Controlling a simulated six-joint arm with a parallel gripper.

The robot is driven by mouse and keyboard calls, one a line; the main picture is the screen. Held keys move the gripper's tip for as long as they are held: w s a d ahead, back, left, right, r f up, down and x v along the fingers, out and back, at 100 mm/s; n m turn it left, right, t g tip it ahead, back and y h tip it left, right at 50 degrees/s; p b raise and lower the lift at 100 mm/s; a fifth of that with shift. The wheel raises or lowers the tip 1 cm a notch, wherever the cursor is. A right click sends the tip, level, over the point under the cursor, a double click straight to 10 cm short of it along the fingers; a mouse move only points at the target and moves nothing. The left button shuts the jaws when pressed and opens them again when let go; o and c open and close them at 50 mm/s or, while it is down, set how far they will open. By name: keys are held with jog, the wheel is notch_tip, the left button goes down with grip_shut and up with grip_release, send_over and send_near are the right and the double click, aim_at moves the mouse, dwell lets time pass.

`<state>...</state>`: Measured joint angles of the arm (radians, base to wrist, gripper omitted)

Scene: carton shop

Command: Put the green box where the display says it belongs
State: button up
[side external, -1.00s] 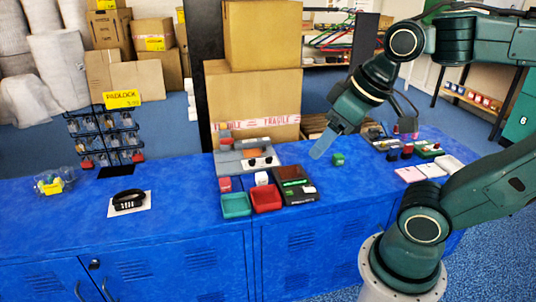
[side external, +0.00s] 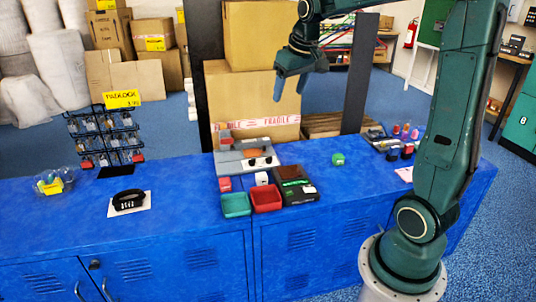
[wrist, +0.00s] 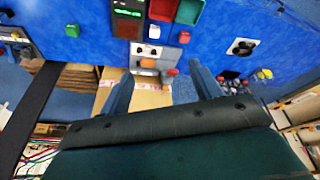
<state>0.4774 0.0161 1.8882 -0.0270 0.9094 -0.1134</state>
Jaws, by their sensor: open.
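The small green box (side external: 338,159) stands alone on the blue counter; it also shows in the wrist view (wrist: 72,30). A black device with a lit green display (side external: 293,182) sits to its left; the display (wrist: 128,13) is too small to read. In front of and beside the device are a green tray (side external: 235,205) and a red tray (side external: 266,199), both looking empty. A red box (side external: 225,184) and a white box (side external: 261,178) stand behind the trays. My gripper (side external: 289,92) is open and empty, high above the back of the counter, up and left of the green box.
A grey machine (side external: 247,157) stands behind the small boxes. Several small items crowd the right end (side external: 396,143). Large cartons (side external: 255,100) rise behind the counter. The counter around the green box is clear.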

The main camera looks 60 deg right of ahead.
jog(key=w+d+f+m+g, duration=0.1)
jog(key=d+f, duration=0.4)
jog(key=d, duration=0.5)
jog(key=w+d+f+m+g, duration=0.15)
jog(key=d+f, duration=0.35)
jog(key=d, duration=0.5)
jog(key=s+d+f+m, duration=0.1)
jog(key=s+d+f, duration=0.3)
jog(key=d+f, duration=0.4)
jog(key=s+d+f+m, duration=0.1)
jog(key=s+d+f, duration=0.3)
jog(key=d+f, duration=0.4)
jog(key=shift+s+d+f+m+y, duration=0.2)
jog(key=shift+s+d+m+y, duration=0.15)
jog(key=shift+d, duration=0.5)
jog(key=shift+f, duration=0.1)
send_over(339, 155)
jog(key=shift+s+a+f, duration=0.1)
jog(key=shift+a+f, duration=0.05)
jog(key=shift+f, duration=1.95)
jog(key=shift+a+f, duration=0.1)
jog(key=shift+f, duration=1.95)
jog(key=shift+d+f, duration=0.2)
jog(key=shift+f, duration=2.4)
